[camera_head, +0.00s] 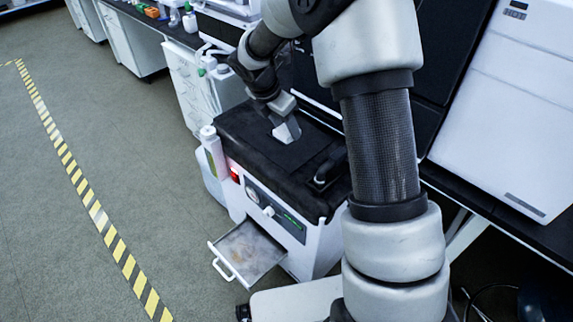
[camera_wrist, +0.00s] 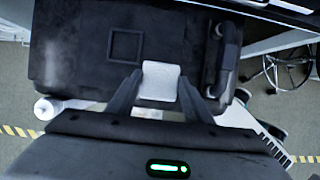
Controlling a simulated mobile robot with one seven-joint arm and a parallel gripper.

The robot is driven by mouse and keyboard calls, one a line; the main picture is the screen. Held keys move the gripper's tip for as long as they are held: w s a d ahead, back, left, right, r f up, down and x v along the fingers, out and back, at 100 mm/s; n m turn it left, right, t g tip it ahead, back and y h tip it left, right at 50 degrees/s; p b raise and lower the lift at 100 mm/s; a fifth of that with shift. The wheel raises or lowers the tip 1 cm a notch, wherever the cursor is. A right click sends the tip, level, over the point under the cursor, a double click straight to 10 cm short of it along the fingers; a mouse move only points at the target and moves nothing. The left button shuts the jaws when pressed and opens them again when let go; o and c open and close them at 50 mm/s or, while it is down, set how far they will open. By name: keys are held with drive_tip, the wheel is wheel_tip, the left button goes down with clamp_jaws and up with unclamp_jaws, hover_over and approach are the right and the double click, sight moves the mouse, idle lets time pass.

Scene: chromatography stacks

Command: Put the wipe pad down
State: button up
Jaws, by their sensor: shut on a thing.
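My gripper (camera_head: 283,119) is shut on the white wipe pad (camera_head: 288,133), over the black top (camera_head: 238,124) of a white bench machine. In the wrist view the pad (camera_wrist: 159,84) sits between the two dark fingers and sticks out past them. A thin square outline (camera_wrist: 125,45) is marked on the black top, ahead and slightly left of the pad in that view. The pad's lower edge overlaps the top in both views; I cannot tell whether it touches the surface.
A black handle (camera_head: 330,167) stands up on the right of the top. A white bottle (camera_head: 211,145) hangs at its left side. An open drawer (camera_head: 247,250) juts out at the front. Yellow-black tape (camera_head: 98,215) runs along the floor. The black top's middle is bare.

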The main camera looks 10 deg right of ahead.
wheel_tip(320, 180, down, 10)
drive_tip(key=b, duration=0.3)
drive_tip(key=shift+r, duration=0.25)
drive_tip(key=shift+f, duration=0.15)
drive_tip(key=o, duration=0.9)
drive_tip(key=shift+o, duration=0.2)
